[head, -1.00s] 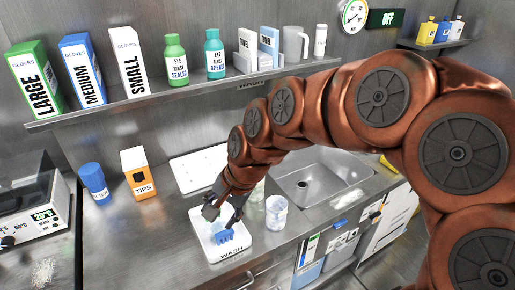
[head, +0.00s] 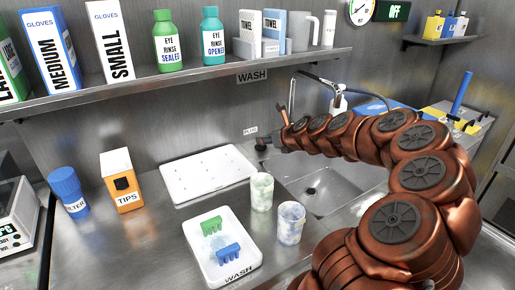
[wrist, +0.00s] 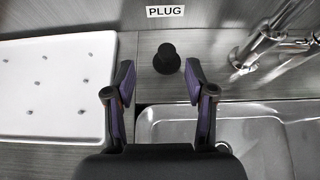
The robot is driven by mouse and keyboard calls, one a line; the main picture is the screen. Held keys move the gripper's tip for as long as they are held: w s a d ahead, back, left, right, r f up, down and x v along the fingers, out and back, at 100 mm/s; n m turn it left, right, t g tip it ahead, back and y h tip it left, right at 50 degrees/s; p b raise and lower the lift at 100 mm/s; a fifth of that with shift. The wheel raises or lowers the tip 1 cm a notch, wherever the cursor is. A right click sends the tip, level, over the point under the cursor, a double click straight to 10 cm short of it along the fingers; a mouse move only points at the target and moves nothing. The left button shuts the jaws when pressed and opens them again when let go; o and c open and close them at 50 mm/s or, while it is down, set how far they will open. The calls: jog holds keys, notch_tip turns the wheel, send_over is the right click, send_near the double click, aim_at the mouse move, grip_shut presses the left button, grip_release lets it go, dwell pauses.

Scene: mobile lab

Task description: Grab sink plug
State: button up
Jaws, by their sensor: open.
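The sink plug (wrist: 167,58) is a small black stopper with a knob. In the wrist view it stands on the steel counter below a white PLUG label (wrist: 165,12), just beyond my fingertips and nearer the right finger. In the head view the plug (head: 261,143) shows as a dark spot by the wall, left of my gripper (head: 283,128). In the wrist view my gripper (wrist: 158,80) is open and empty, its two purple-padded fingers spread apart. The plug does not appear to be touched by either finger.
The sink (wrist: 240,130) lies to the right in the wrist view, with a metal faucet (wrist: 262,45) behind it. A white pegged drying board (wrist: 60,85) is on the left. In the head view, a WASH tray (head: 205,262) and two beakers stand in front. A shelf (head: 180,80) hangs above.

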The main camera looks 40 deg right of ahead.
jog(key=shift+w+d+f, duration=0.2)
jog(key=shift+w+f, duration=0.2)
jog(key=shift+w, duration=0.05)
jog(key=shift+w+d+f, duration=0.2)
jog(key=shift+w+f, duration=0.2)
jog(key=shift+w, duration=0.05)
jog(key=shift+x, duration=2.05)
jog(key=shift+d, duration=0.15)
grip_shut()
